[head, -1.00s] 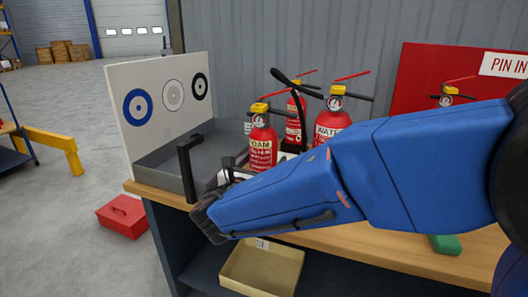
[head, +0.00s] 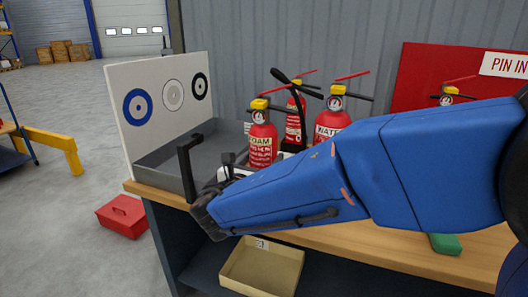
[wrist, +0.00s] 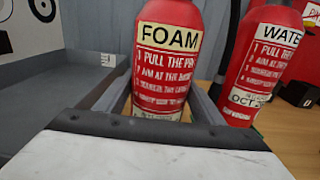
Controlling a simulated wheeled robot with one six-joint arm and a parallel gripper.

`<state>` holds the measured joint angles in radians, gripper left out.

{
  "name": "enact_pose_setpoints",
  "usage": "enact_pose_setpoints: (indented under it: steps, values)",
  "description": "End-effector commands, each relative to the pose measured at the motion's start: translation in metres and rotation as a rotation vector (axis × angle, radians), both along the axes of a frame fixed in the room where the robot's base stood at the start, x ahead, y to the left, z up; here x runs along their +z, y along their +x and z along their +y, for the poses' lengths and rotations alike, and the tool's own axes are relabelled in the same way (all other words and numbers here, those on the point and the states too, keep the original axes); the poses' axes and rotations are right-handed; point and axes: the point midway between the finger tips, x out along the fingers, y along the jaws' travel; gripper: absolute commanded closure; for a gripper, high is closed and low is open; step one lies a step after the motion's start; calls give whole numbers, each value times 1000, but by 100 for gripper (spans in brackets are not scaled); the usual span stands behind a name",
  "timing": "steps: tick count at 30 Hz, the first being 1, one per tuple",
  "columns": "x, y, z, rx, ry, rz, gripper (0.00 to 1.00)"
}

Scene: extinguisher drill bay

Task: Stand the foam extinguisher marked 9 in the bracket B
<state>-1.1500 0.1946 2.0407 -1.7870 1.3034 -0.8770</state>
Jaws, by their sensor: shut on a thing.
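The foam extinguisher (head: 262,142) is red with a yellow top and a FOAM label. It stands upright at the bench's left part, beside a grey tray. In the wrist view the foam extinguisher (wrist: 168,75) sits between the two fingers of my gripper (wrist: 160,108), which is shut on its body. My arm hides its lower part in the head view, so I cannot tell whether its base touches the bench. I cannot read a 9 on it. I cannot make out a bracket marked B.
A water extinguisher (head: 331,122) stands close to its right, with another red extinguisher (head: 294,125) behind. The grey tray (head: 160,172) and a target board (head: 118,75) are left. A tan bin (head: 262,274) is below the bench top. A green block (head: 445,244) lies at right.

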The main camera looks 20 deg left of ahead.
Motion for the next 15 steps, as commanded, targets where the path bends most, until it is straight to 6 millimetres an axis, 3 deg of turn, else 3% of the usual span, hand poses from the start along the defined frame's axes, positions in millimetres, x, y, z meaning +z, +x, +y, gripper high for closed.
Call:
enact_pose_setpoints:
  steps: [15]
  values:
    - [19, 0, 0, 0, 5, -4, 83]
